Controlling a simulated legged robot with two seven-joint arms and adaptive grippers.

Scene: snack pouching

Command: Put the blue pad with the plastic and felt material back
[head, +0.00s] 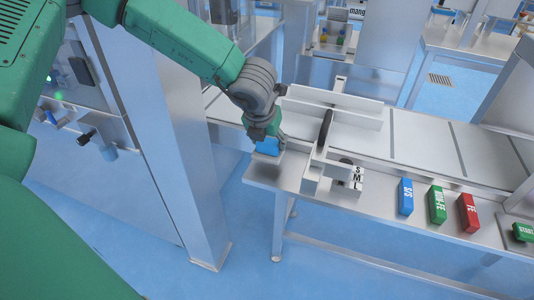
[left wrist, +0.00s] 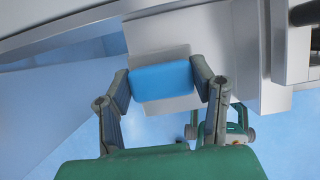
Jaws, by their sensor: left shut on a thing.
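The blue pad (head: 268,146) is in the grip of my left gripper (head: 264,137), at the near left corner of the metal table. In the left wrist view the blue pad (left wrist: 161,82) lies between the two fingers of my left gripper (left wrist: 160,84), one finger against each end. A pale grey surface shows behind and below the pad. I cannot tell whether the pad touches it. Felt and plastic layers cannot be told apart.
The metal table (head: 262,178) has raised guides and a dark upright disc (head: 324,131). A block marked S, M, L stands near them. Blue (head: 405,197), green (head: 437,205) and red (head: 468,213) blocks lie along the front edge. A tall metal column (head: 165,130) stands left.

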